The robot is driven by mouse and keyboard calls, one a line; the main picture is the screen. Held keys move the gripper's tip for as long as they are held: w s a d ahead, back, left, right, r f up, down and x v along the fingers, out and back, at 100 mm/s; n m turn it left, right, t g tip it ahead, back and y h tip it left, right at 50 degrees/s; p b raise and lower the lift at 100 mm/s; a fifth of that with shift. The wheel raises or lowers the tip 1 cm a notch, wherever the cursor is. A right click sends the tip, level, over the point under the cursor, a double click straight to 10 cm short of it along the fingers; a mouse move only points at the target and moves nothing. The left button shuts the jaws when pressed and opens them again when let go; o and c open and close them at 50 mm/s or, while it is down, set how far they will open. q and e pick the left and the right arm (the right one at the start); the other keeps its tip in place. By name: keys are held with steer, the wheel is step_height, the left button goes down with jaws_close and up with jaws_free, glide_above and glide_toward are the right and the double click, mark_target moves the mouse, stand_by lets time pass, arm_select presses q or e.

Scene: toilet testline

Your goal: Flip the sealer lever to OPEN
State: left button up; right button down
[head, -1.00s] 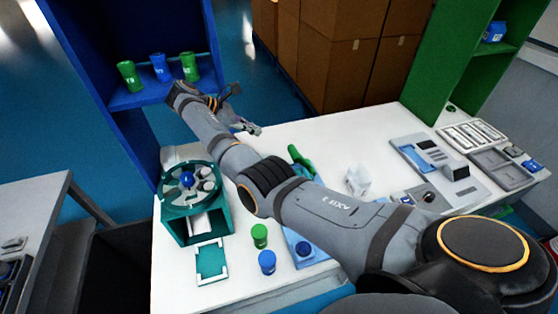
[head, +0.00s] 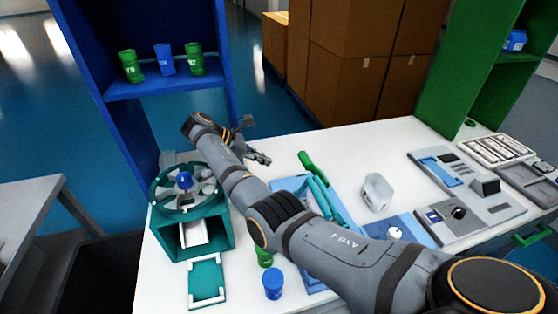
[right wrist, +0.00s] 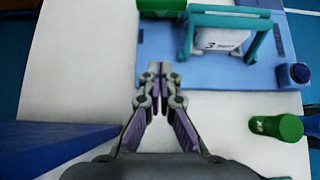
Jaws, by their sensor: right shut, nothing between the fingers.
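The sealer (head: 340,205) is a blue base with a teal frame, partly hidden behind my right arm in the head view. Its green lever (head: 313,164) sticks up at the back. In the right wrist view the blue base (right wrist: 215,70) lies at the top, with the green lever's end (right wrist: 160,6) at the top edge. The teal frame (right wrist: 232,22) stands around a white piece marked 3. My right gripper (head: 258,157) is shut and empty, left of the lever and apart from it. Its fingertips (right wrist: 153,72) point toward the base. My left gripper is out of view.
A teal round-topped machine (head: 188,205) stands left of my arm. A green cup (right wrist: 275,127) and a blue cup (head: 273,284) stand near the sealer. A white-grey object (head: 376,192) lies right. A blue shelf (head: 165,90) rises behind left. The white table behind is clear.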

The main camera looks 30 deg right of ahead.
mark_target(313, 169)
steer(key=p+x, duration=0.1)
steer(key=x, duration=0.8)
steer(key=shift+s+d, duration=0.1)
steer(key=d+r, duration=0.1)
steer(key=d+r+p, duration=0.1)
steer(key=d, duration=0.1)
steer(key=shift+s+r+p, duration=0.2)
steer(key=shift+s+p, duration=0.1)
steer(key=shift+s, duration=0.05)
